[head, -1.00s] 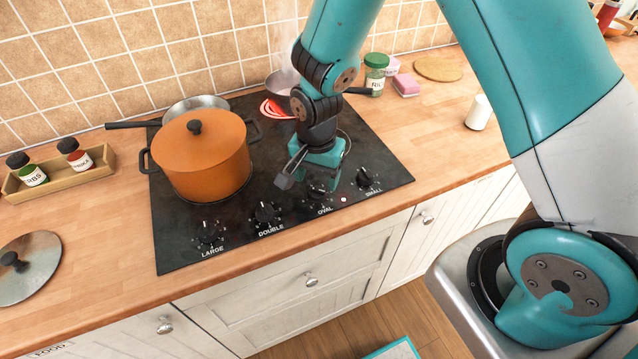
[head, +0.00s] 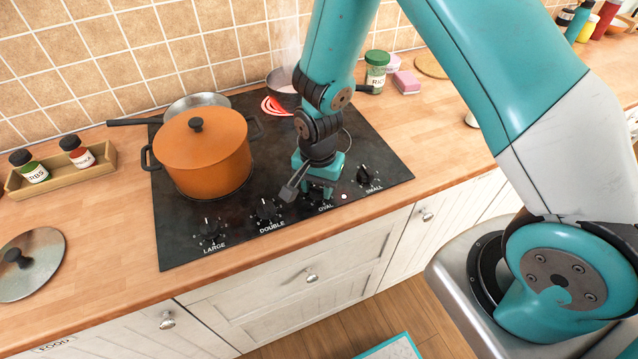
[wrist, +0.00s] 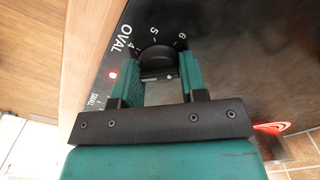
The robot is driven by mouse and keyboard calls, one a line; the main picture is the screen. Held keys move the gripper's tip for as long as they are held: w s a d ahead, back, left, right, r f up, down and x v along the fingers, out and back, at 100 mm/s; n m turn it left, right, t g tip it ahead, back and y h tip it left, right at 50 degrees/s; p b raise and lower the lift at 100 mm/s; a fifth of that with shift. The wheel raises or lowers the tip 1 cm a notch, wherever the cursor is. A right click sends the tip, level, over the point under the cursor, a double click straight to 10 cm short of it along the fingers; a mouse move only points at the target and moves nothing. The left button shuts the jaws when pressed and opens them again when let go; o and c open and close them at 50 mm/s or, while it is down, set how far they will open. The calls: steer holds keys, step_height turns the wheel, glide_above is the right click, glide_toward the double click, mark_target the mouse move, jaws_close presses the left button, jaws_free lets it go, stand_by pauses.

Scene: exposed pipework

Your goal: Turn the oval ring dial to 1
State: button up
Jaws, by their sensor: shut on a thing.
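The oval ring dial (wrist: 158,57) is a black knob on the dark hob, under the word OVAL, with the numbers 4, 5 and 6 readable around it. My gripper (wrist: 157,72) has its teal fingers on either side of the knob and is shut on it. I cannot tell which number the knob points to. In the head view, my gripper (head: 320,188) covers most of this dial, above its OVAL label.
The small dial (head: 364,174) is to the right, the double dial (head: 265,210) and large dial (head: 209,229) to the left. An orange pot (head: 204,158) stands at the left, and a small pan (head: 284,82) behind near a glowing red ring (head: 273,106).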

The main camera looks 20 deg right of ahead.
steer(key=shift+n, duration=0.3)
steer(key=n+b, duration=0.1)
steer(key=n, duration=0.2)
steer(key=shift+n, duration=0.4)
steer(key=n, duration=0.4)
steer(key=shift+n+b, duration=0.3)
steer(key=n, duration=0.4)
steer(key=shift+b, duration=0.3)
steer(key=shift+n, duration=2.4)
steer(key=o, duration=0.9)
